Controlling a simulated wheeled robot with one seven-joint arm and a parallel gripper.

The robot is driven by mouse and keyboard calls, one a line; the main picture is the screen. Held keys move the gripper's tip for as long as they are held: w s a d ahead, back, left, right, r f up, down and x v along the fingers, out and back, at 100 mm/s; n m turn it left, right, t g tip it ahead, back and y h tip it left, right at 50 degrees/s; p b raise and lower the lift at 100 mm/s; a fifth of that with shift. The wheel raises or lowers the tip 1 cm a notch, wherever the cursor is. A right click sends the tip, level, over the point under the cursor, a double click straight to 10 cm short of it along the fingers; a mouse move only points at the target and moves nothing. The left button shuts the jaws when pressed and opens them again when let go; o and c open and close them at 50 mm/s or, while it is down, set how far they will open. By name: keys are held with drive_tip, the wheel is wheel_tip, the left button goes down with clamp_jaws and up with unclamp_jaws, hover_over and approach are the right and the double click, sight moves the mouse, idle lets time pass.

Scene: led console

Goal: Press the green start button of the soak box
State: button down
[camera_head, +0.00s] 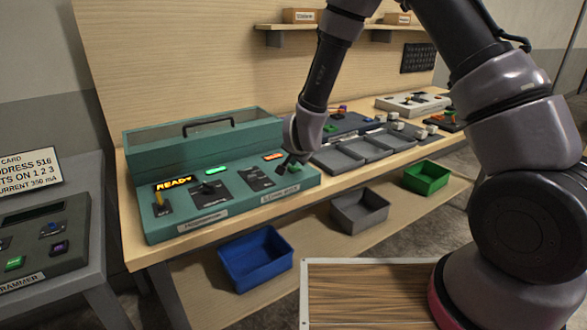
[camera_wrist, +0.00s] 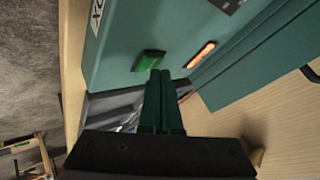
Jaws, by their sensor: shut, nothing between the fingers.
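The soak box is a teal console (camera_head: 235,205) with a lidded back, standing on the wooden bench; its teal face also shows in the wrist view (camera_wrist: 125,35). Its display reads READY. The green button (camera_head: 295,168) is at the right end of its sloping panel, partly behind my gripper. In the wrist view the green button (camera_wrist: 147,61) stands just beyond and left of the fingertips. My gripper (camera_head: 283,169) points down at the panel beside the button, shut and empty; its closed fingers show in the wrist view (camera_wrist: 162,73). I cannot tell whether they touch the button.
An orange lamp (camera_head: 274,156) is lit behind the button, and a green lamp (camera_head: 216,169) is lit further left. Levers (camera_head: 210,187) stand on the panel. Grey trays (camera_head: 365,149) lie right of the box. A blue bin (camera_head: 256,262) sits below.

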sight(293, 169)
drive_tip(key=shift+f, duration=0.35)
idle(0.5)
drive_tip(key=shift+r, duration=0.85)
drive_tip(key=shift+r, duration=0.1)
drive_tip(key=shift+r, duration=2.4)
